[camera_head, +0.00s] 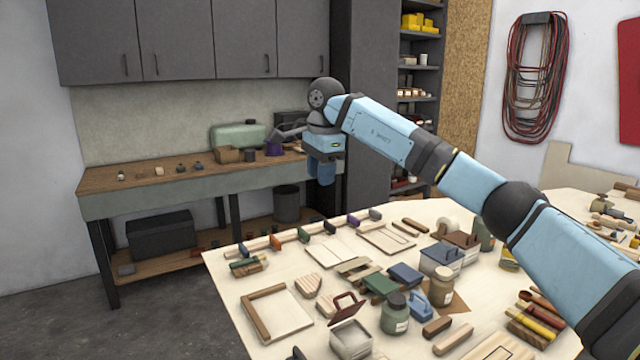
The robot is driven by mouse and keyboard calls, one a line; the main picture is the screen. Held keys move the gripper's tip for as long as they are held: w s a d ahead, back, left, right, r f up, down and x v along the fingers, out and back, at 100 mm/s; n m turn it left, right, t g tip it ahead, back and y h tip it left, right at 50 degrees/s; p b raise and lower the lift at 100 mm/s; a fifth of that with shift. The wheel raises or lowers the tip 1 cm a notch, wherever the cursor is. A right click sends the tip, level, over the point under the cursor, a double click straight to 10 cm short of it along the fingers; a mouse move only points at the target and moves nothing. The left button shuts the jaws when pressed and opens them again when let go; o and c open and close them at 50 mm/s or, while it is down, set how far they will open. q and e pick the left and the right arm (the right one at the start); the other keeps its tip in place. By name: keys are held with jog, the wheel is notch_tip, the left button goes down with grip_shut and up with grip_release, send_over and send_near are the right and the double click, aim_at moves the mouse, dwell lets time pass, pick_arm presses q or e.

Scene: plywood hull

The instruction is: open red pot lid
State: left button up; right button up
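A pale pot (351,341) stands near the front of the plywood table. A dark red lid-like piece (344,307) with a handle shape is tilted up at its back edge. Further back, a pale box pot has a flat reddish-brown lid (461,239) with a small dark knob. I cannot tell which of these is the red pot. My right arm reaches in from the right, above the table. My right gripper (319,178) hangs at its far end, near the back bench and well away from both pots. Its finger gap is too small to make out. My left gripper does not show.
A box with a blue-grey lid (440,257) stands beside the reddish-lidded one. A green jar (395,315), a blue tool (417,303) and wooden pieces crowd the table (225,262). A workbench (140,178) stands behind, with floor between.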

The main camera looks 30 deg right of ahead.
grip_shut()
jog(key=n+t+y+p, duration=0.1)
jog(key=n+t+y, duration=0.25)
jog(key=n, duration=3.15)
send_near(347, 308)
jog(key=shift+g+y, duration=0.35)
jog(key=shift+g, duration=0.1)
jog(key=x, duration=0.2)
jog(key=p+x, duration=0.1)
jog(key=x, duration=0.1)
jog(key=shift+w+d+f+p, duration=0.1)
jog(key=shift+w+f+p, duration=0.2)
jog(key=shift+w, duration=0.2)
jog(key=shift+w+f, duration=0.2)
jog(key=shift+w, duration=0.4)
jog(key=shift+w+f, duration=0.25)
jog(key=shift+w, duration=0.35)
jog(key=shift+w+f+p, duration=0.3)
jog(key=shift+w+f, duration=0.05)
jog(key=shift+w, duration=0.15)
